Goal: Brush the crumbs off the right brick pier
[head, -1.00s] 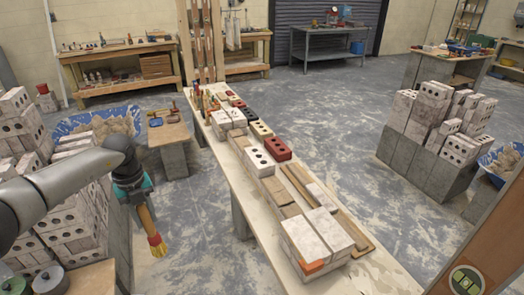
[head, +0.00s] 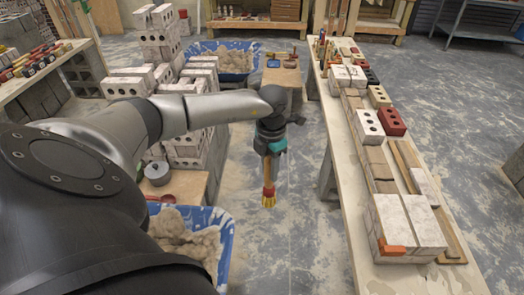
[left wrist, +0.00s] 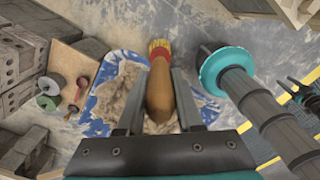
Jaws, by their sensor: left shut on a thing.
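My left gripper (head: 271,152) is shut on the wooden handle of a brush (head: 268,175), which hangs down with its red band and yellow bristles lowest. In the left wrist view the brush (left wrist: 160,88) lies between the two fingers of the left gripper (left wrist: 158,100), bristles pointing away. The brush is in the air, left of the long bench, apart from any bricks. At the bench's near end stands a pale brick block (head: 405,222) with an orange piece (head: 397,248) at its front. I cannot tell whether this is the right pier, and no crumbs can be made out. My right gripper is not seen.
The long bench (head: 349,190) carries red, white and dark bricks and boards. Grey-white bricks (head: 160,83) are stacked at left. Blue tubs of mortar stand near (head: 226,243) and far (head: 249,72). A small wooden stand (head: 283,76) is behind the brush. Dusty floor (head: 299,160) is clear beside the bench.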

